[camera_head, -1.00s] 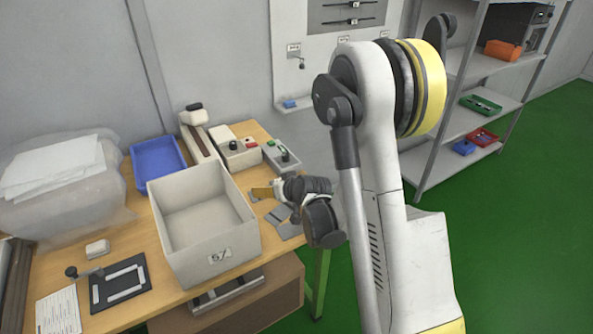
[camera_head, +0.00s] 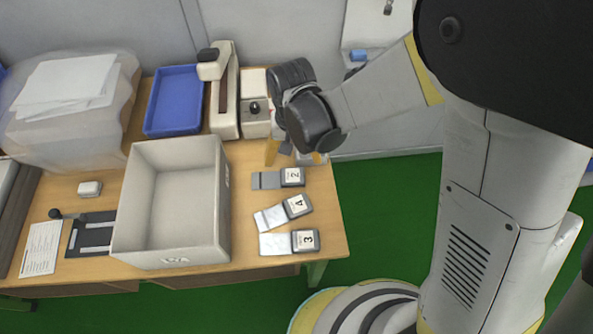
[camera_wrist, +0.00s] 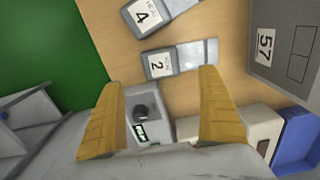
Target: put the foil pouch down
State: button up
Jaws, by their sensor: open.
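My gripper (camera_head: 295,157) is open above the table's back right part; its two yellow fingers show in the wrist view (camera_wrist: 161,80) with nothing held between them. Several flat silvery pieces lie on the table, each with a grey numbered block at one end: number 2 (camera_head: 266,180), number 4 (camera_head: 270,218) and number 3 (camera_head: 275,244). Number 2 (camera_wrist: 197,53) lies just beyond the fingertips in the wrist view, apart from them, with number 4 (camera_wrist: 175,6) farther off. I cannot tell which piece is the foil pouch.
A large grey-white box (camera_head: 220,215) stands left of the pieces. A blue tray (camera_head: 174,128) and a beige device (camera_head: 224,115) stand behind. A grey unit with a black knob (camera_wrist: 139,119) sits below the fingers. Bare wood (camera_head: 325,215) lies along the right edge.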

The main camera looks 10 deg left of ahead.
aim_at(293, 175)
jog(key=f+b, duration=0.3)
jog(key=f, duration=0.5)
jog(key=shift+s+f+b, duration=0.1)
jog(key=shift+s+b, duration=0.1)
jog(key=shift+b, duration=0.15)
jog(key=c, duration=1.3)
jog(key=shift+r, duration=0.2)
